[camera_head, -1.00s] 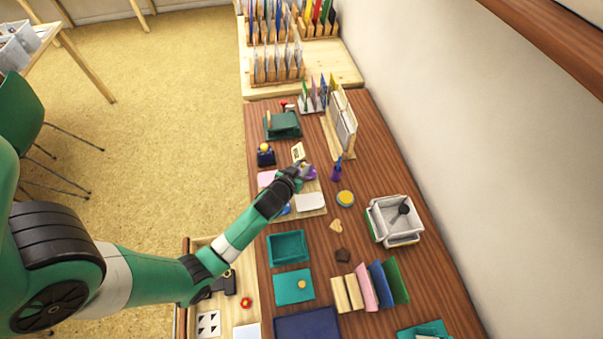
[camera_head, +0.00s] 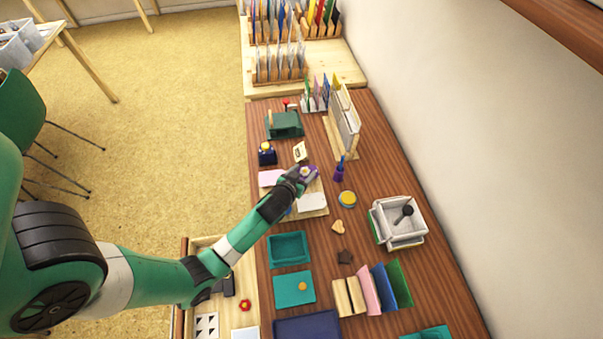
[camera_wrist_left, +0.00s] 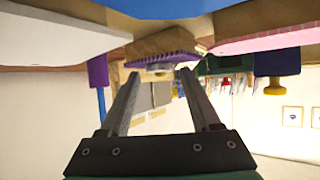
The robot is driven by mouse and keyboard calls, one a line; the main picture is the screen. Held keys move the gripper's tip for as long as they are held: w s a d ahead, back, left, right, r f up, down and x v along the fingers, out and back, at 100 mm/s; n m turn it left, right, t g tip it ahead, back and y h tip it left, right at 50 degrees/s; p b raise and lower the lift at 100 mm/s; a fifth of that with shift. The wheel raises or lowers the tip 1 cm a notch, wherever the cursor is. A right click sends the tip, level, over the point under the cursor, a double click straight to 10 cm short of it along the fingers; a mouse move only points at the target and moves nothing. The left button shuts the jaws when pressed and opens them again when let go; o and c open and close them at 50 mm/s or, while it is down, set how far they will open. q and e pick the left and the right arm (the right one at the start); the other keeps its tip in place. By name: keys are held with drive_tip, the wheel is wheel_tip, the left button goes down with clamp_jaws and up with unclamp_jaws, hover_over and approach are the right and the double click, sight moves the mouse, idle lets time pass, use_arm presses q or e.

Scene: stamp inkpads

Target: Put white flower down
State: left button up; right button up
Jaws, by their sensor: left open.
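The white flower (camera_head: 304,170) is a small pale piece at the purple pad (camera_head: 313,175) on the wooden tray (camera_head: 318,213). My left gripper (camera_head: 303,174) is open there, with its fingers around or close to the flower. In the left wrist view, which is upside down, the purple pad (camera_wrist_left: 160,58) lies just beyond the open fingertips (camera_wrist_left: 158,75). A small pale and yellowish piece shows between them, partly hidden. I cannot tell whether it touches a finger. My right gripper is not in view.
A pink pad (camera_head: 271,178) and a white pad (camera_head: 311,203) share the tray. A purple pen cup (camera_head: 339,173) stands close to its right, and a dark blue stand with a yellow knob (camera_head: 267,156) to its upper left.

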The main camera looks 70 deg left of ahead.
use_arm(q)
drive_tip(key=shift+s+d+r, duration=0.15)
drive_tip(key=shift+r, duration=0.2)
drive_tip(key=p+v, duration=0.3)
drive_tip(key=v, duration=0.8)
drive_tip(key=shift+s+d, duration=0.2)
drive_tip(key=shift+s, duration=0.05)
